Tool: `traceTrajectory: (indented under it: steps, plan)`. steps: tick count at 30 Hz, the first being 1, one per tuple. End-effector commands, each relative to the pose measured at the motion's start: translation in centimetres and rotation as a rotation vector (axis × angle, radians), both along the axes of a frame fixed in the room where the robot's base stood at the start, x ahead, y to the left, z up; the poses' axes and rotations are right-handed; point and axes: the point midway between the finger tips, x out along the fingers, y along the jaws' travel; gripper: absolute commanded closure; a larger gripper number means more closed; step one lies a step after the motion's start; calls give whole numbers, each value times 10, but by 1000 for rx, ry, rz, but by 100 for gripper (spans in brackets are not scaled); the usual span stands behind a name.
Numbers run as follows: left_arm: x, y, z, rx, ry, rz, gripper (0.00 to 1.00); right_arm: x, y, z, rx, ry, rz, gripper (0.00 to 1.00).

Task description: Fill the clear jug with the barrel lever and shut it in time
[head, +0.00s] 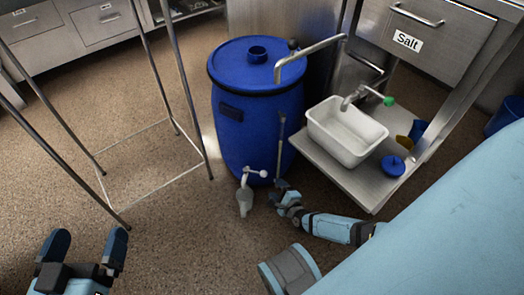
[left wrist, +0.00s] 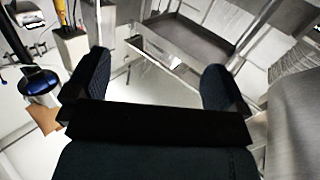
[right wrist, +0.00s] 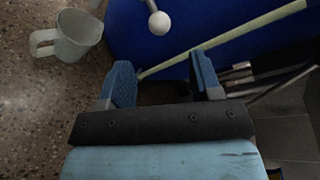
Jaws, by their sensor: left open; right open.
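The blue barrel (head: 240,125) stands on the floor with a tap low on its front. The tap lever has a white ball end (head: 263,173), also in the right wrist view (right wrist: 158,23). The clear jug (head: 244,203) is below the tap spout; it shows with its handle in the right wrist view (right wrist: 78,37). I cannot tell its contents. My right gripper (head: 281,189) is open, right of the lever and apart from it. A pale thin tube (right wrist: 235,40) passes just beyond its fingers. My left gripper (head: 88,243) is open and empty, far from the barrel at lower left.
A steel shelf (head: 365,190) right of the barrel holds a white basin (head: 350,140) under a faucet with a green knob (head: 388,101), and a blue lid (head: 393,166). A metal frame (head: 150,125) stands left of the barrel.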

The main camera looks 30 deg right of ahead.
Motion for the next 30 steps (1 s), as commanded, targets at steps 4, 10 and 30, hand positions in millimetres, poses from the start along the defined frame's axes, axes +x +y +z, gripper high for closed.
traceTrajectory:
  steps: [4, 10, 30]
  plan:
    - [7, 4, -4, 44, -75, 3, 0, 35, -2, -11, 0, -4, -1, 42]
    - [14, 9, -2, 100, -177, 9, 0, 73, -4, -19, -1, -3, -1, 42]
    - [19, 13, 5, 156, -271, 11, 0, 102, -5, -23, -1, 0, 0, 58]
